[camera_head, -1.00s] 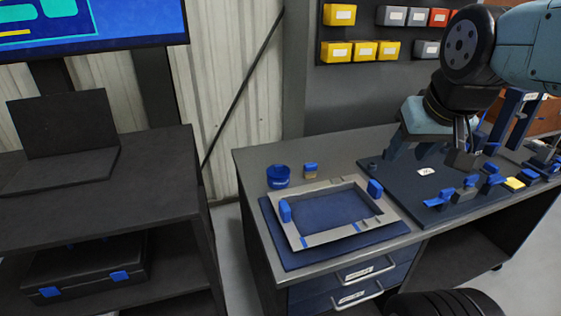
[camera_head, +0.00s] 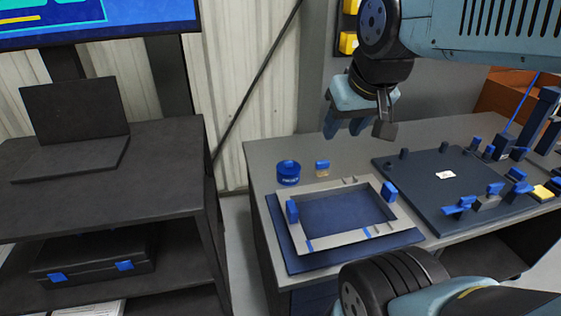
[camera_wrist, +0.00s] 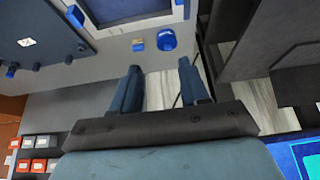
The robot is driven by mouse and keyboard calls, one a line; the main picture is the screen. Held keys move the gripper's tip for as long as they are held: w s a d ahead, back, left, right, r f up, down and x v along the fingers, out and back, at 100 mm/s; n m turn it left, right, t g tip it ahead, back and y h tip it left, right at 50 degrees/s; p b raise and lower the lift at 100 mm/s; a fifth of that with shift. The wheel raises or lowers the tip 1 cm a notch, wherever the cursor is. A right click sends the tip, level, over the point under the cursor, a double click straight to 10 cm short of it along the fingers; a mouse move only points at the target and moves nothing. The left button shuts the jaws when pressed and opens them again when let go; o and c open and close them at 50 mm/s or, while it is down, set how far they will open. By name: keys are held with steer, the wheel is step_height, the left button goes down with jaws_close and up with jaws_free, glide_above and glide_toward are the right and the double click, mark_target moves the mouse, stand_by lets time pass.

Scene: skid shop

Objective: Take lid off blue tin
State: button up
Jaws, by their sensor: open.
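The blue tin (camera_head: 288,177) stands upright near the back left of the workbench, with its round blue lid (camera_head: 288,167) on top. In the wrist view the lid (camera_wrist: 167,39) shows from above as a blue disc, beyond my fingertips. My gripper (camera_head: 345,130) is open and empty, raised above the back of the bench, to the right of the tin and higher than it. In the wrist view both fingers of my gripper (camera_wrist: 158,68) are spread with nothing between them, apart from the tin.
A small blue and tan block (camera_head: 322,168) stands just right of the tin. A grey frame (camera_head: 345,238) with blue clamps lies on a blue mat in front. A dark fixture board (camera_head: 410,172) with several blue clamps is on the right. A dark shelf (camera_head: 170,180) stands left, across a gap.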

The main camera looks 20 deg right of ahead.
steer(key=shift+w, duration=0.15)
steer(key=n+g, duration=0.6)
steer(key=n, duration=1.2)
glide_above(288, 161)
step_height(288, 161, down, 24)
steer(key=shift+r, duration=0.25)
steer(key=shift+d+f, duration=0.1)
steer(key=shift+f, duration=2.6)
jaws_close()
